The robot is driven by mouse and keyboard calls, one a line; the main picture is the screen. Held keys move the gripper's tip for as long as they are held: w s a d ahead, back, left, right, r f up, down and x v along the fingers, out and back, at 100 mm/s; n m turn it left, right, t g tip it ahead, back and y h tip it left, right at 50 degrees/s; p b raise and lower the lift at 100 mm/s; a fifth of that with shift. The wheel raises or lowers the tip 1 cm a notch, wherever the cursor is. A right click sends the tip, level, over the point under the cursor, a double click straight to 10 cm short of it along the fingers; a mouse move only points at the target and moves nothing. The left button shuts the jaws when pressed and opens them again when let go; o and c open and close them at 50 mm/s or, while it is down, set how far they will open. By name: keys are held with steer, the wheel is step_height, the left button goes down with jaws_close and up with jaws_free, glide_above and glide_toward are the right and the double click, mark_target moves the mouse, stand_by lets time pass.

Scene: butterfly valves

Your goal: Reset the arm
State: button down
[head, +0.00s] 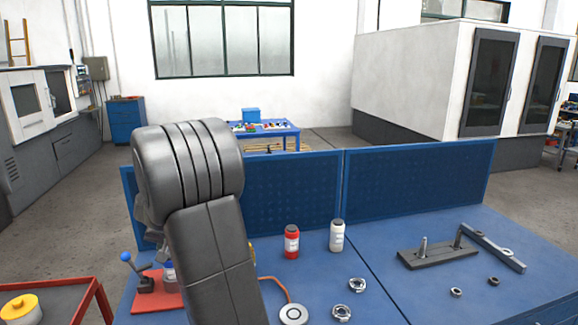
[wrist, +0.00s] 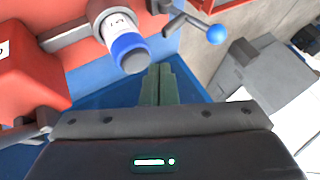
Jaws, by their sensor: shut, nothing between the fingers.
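My gripper (wrist: 159,88) shows in the wrist view with its two greenish fingers together and nothing between them. In the head view my arm's dark links hide it. A blue ball knob (wrist: 216,35) on a lever lies beyond the fingertips to the right; it also shows at the bench's left in the head view (head: 126,257). A blue-capped part with a white label (wrist: 130,50) appears just beyond the fingers to the left; whether they touch is unclear. In the head view it is partly hidden behind my arm (head: 168,272). A red block (wrist: 30,80) is at the wrist view's left.
The blue bench (head: 400,295) carries a red bottle (head: 291,242), a white bottle (head: 337,236), metal rings (head: 357,285) and a dark post fixture (head: 430,256) with a bar (head: 492,248). A blue panel (head: 415,185) closes the back. A red-framed cart (head: 75,300) stands at left.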

steer(key=b+v, duration=0.1)
steer(key=v, duration=0.6)
steer(key=shift+s, duration=0.1)
